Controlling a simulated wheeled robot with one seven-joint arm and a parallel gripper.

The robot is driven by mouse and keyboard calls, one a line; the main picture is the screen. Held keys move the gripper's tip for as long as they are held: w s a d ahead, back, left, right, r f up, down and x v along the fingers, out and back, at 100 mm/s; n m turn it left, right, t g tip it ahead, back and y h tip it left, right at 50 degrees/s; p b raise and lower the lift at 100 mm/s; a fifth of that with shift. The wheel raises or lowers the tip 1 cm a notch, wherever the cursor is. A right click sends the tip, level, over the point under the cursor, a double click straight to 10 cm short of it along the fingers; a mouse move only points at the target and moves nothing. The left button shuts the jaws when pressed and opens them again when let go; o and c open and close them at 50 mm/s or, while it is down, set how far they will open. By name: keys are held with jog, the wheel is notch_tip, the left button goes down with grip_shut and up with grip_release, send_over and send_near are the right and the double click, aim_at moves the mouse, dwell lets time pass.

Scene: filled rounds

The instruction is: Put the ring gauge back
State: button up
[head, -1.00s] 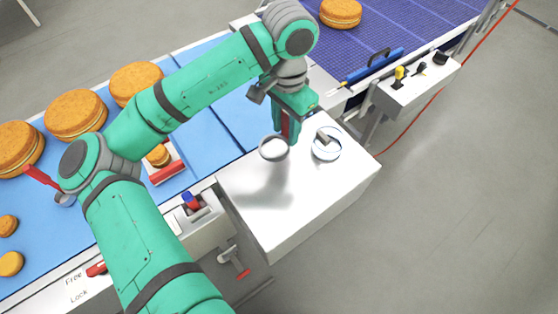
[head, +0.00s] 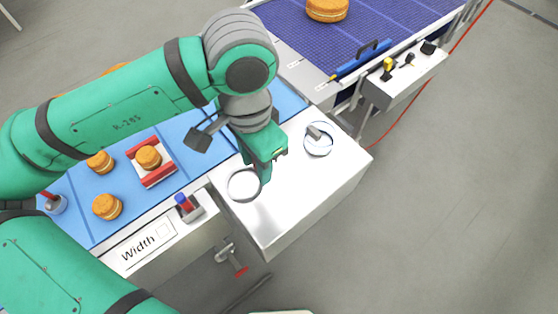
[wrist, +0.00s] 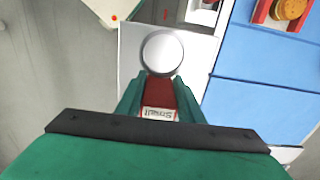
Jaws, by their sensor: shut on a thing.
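The ring gauge (head: 230,189) is a thin pale metal ring over the near left part of the white box top. In the wrist view the ring (wrist: 145,66) extends ahead of my jaws, on a red handle (wrist: 158,94) with a label that seems to read "Small". My gripper (head: 265,174) is shut on this handle; it also shows in the wrist view (wrist: 159,88). The jaws hide part of the handle in the head view. I cannot tell whether the ring touches the box (head: 290,205). A second ring gauge (head: 331,149) with a grey handle lies farther right on the box.
A blue conveyor (head: 132,205) on the left carries round orange-brown cakes and a red-and-white cradle (head: 157,179) holding one small cake. A lever with a blue-and-red knob (head: 185,203) stands beside the box. A purple conveyor (head: 340,35) lies beyond.

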jog(key=w+d+f, duration=0.1)
jog(key=w+f, duration=0.1)
jog(key=w+d+f, duration=0.3)
jog(key=f, duration=0.1)
jog(key=shift+w+d+f, duration=0.25)
jog(key=shift+w+d, duration=0.1)
jog(key=shift+w, duration=0.05)
jog(key=shift+w+d+f, duration=0.1)
jog(key=shift+w+f, duration=0.05)
jog(key=shift+f, duration=0.85)
jog(key=shift+w+d+f, duration=0.1)
jog(key=shift+f, duration=0.85)
jog(key=shift+f, duration=0.15)
jog(key=o, duration=1.1)
notch_tip(320, 180, up, 12)
jog(key=shift+r, duration=0.2)
jog(key=shift+s, duration=0.1)
